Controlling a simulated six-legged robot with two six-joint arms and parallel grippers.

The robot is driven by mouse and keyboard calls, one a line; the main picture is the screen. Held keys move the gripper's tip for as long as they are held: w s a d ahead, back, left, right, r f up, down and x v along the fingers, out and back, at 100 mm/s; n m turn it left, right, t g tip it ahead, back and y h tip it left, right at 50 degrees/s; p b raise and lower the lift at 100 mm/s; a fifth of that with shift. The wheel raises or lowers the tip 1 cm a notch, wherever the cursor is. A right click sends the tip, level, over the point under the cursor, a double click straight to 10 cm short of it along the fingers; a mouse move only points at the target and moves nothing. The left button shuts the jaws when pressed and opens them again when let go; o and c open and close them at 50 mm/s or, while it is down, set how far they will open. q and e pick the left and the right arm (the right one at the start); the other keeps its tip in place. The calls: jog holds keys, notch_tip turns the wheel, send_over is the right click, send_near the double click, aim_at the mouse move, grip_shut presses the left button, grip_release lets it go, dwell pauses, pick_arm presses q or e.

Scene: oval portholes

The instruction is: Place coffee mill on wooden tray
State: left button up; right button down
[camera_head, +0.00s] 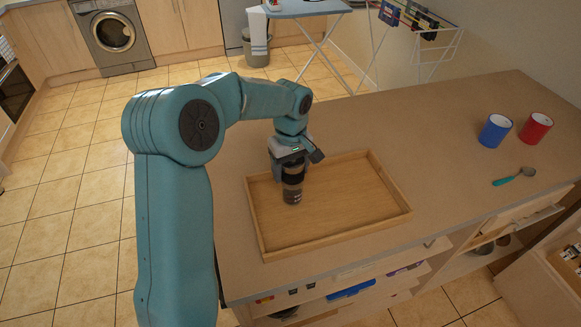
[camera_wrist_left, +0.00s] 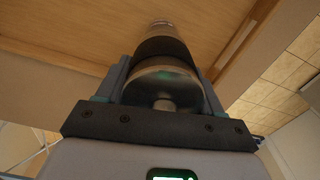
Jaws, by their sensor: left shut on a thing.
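The coffee mill (camera_head: 292,190) is a dark cylinder with a silver part, upright over the left part of the wooden tray (camera_head: 385,222). My left gripper (camera_head: 290,168) comes down from above and is shut on the mill. In the left wrist view the mill (camera_wrist_left: 165,48) sits between the two fingers (camera_wrist_left: 163,88), with the wooden surface beyond it. The mill's lower end appears at or just above the tray floor; I cannot tell whether it touches. The rest of the tray is empty. My right gripper is not in view.
A blue mug (camera_head: 495,131), a red mug (camera_head: 535,128) and a teal-handled scoop (camera_head: 514,176) stand or lie on the counter (camera_head: 440,135) at the right. Open shelves and a drawer (camera_head: 520,215) are below the front edge. The counter between tray and mugs is clear.

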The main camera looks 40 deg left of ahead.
pick_arm(q)
jog(key=shift+d, duration=0.1)
jog(key=shift+f, duration=0.1)
jog(key=o, duration=1.6)
jog(key=shift+o, duration=0.2)
notch_tip(320, 180, up, 12)
jog(key=shift+d+r, duration=0.1)
jog(key=shift+r, duration=0.1)
jog(key=shift+f, duration=0.1)
